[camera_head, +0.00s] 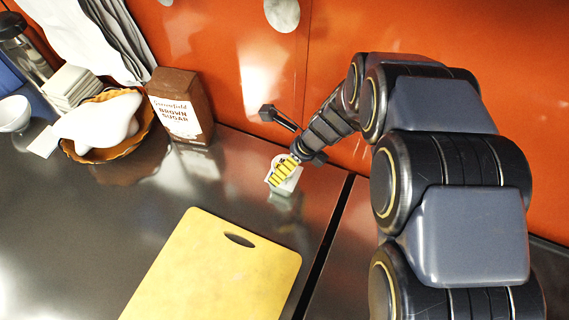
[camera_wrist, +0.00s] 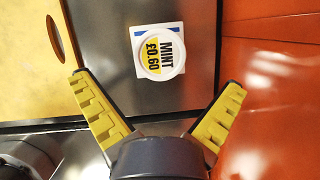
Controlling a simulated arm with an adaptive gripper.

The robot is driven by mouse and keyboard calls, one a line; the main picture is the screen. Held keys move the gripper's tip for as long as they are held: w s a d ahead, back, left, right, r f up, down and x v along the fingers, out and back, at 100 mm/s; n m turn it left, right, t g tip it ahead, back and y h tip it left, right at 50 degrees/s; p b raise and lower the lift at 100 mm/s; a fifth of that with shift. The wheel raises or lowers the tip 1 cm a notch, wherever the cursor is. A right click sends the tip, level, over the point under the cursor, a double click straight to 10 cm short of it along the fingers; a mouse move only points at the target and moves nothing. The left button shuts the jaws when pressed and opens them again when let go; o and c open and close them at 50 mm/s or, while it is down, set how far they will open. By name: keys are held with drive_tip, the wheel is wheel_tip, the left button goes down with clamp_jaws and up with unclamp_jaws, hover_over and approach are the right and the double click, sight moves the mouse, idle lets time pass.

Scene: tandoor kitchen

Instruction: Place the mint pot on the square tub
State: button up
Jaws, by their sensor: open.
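The mint pot (camera_wrist: 160,52) shows in the wrist view as a round white lid with a yellow label reading "MINT £0.60". It sits over a square white tub with a blue edge (camera_wrist: 139,45), whose corners show around it; the overlap hides how they touch. My gripper (camera_wrist: 159,86) is open, with yellow ribbed fingers spread wide and nothing between their tips. The pot lies just beyond the fingertips. In the head view my gripper (camera_head: 277,173) is in front of the white tub (camera_head: 290,187) and hides most of the pot.
A yellow cutting board (camera_head: 215,270) lies on the steel counter in front. A brown sugar bag (camera_head: 181,105) stands to the left, by a basket (camera_head: 145,128) with a white item. The orange wall (camera_head: 230,60) is close behind. A dark gap (camera_head: 325,245) runs along the counter.

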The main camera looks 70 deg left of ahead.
drive_tip(key=v, duration=0.6)
drive_tip(key=shift+w+d+r, duration=0.1)
drive_tip(key=shift+d, duration=0.05)
drive_tip(key=w+d+r+n+t+h, duration=0.1)
drive_tip(key=w+d+r+n, duration=0.3)
drive_tip(key=d, duration=0.7)
drive_tip(key=w+d+r+n, duration=0.1)
drive_tip(key=w+d+r, duration=0.45)
drive_tip(key=d, duration=0.55)
drive_tip(key=s+d+r+n+h, duration=0.1)
drive_tip(key=s+d+n, duration=0.2)
drive_tip(key=d, duration=0.7)
drive_tip(key=s+d+r+n+h, duration=0.1)
drive_tip(key=s+d+r+n, duration=0.1)
drive_tip(key=s+d, duration=0.5)
drive_tip(key=d+n, duration=0.1)
drive_tip(key=d, duration=0.3)
drive_tip(key=shift+s+d+r+h, duration=0.2)
drive_tip(key=shift+h, duration=0.1)
